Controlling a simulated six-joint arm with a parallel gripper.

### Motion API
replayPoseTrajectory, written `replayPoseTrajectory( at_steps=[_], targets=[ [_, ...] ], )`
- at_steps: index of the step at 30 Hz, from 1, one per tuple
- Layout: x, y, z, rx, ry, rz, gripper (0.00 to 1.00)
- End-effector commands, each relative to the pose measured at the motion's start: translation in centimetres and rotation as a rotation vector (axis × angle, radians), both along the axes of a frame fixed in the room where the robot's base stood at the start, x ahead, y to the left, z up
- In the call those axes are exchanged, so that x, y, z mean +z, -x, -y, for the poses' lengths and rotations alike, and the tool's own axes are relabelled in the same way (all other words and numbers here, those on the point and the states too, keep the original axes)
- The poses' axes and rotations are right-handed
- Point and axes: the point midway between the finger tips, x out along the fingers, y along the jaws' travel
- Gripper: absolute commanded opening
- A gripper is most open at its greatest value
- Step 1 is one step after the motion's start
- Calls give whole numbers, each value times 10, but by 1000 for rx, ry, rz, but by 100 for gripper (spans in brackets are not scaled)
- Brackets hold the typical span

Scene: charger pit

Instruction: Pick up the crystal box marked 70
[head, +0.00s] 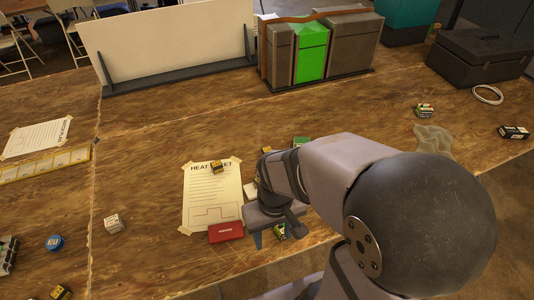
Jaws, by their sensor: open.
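Several small boxes lie on the wooden table, and their printing is too small for me to tell which is marked 70. A yellow and black box (217,167) lies on the heat sheet (205,196). A white box (114,223) sits on the left, and another dark yellow box (61,292) is at the bottom left.
A red box (226,232) lies just left of my gripper. A green item (300,142) is behind my arm. A blue round item (55,242) is at left. At right are a small box (424,110), a black box (513,132) and a crumpled cloth (433,140).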

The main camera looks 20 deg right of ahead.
Motion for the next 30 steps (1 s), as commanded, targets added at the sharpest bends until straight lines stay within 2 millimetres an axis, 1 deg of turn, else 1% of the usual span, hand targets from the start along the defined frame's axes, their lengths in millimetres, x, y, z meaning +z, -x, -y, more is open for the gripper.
replayPoseTrajectory(
  at_steps=[2,5,8,9,11,12,14,15,18,21,25,27,30],
  targets=[
    [-6,-10,4,-6,6,23,52],
    [-17,-36,12,-14,21,81,52],
    [-34,-76,27,-25,40,178,52],
    [-42,-95,34,-30,49,226,52],
    [-54,-126,46,-35,62,306,52],
    [-62,-148,54,-37,69,362,52],
    [-73,-179,67,-37,76,450,52],
    [-80,-199,75,-37,80,508,52],
    [-95,-243,92,-32,81,647,52],
    [-108,-277,106,-27,74,773,52],
    [-122,-310,121,-18,53,923,52],
    [-128,-323,127,-14,40,994,52],
    [-133,-335,132,-10,21,1078,52]
  ],
)
